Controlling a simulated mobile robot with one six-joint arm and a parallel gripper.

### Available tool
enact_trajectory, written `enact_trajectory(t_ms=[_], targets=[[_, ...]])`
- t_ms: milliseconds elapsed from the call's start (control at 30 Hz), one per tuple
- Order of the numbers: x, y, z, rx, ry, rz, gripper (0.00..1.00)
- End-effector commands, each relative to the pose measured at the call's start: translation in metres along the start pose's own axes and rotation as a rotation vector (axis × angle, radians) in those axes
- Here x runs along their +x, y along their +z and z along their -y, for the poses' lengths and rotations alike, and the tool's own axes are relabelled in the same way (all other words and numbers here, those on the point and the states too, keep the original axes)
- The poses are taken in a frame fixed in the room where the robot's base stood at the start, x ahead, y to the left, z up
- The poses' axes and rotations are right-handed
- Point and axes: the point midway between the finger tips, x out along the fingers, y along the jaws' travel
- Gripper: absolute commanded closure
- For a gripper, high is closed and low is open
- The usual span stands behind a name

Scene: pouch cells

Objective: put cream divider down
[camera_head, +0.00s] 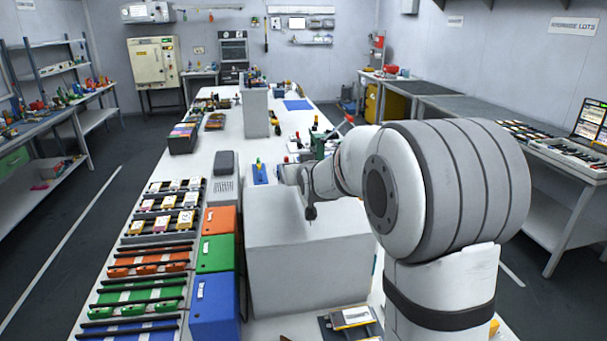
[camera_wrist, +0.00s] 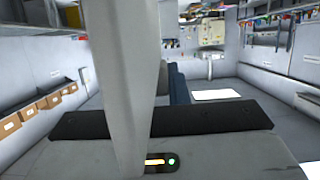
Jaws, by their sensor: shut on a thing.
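My gripper (camera_head: 311,212) points down over the top of a large pale block on the long white table, in the head view. It looks small and dark there, and its fingertips are hard to make out. In the wrist view a pale upright slab, which I take for the cream divider (camera_wrist: 122,80), runs from the top edge down to the dark bar. My gripper is shut on it. The fingers' contact with it is hidden. In the head view I cannot make out the divider apart from the pale block.
The pale block (camera_head: 305,275) stands on the white table (camera_head: 225,150). Orange (camera_head: 219,222), green (camera_head: 215,254) and blue (camera_head: 214,305) boxes stand left of it, beside racks of pouch cells (camera_head: 165,217). A tall pale block (camera_head: 256,112) stands farther back.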

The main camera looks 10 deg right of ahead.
Motion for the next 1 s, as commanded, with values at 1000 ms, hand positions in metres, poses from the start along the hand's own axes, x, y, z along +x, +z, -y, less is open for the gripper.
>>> enact_trajectory(t_ms=[1000], targets=[[0.006,0.019,-0.003,0.001,0.003,0.001,0.64]])
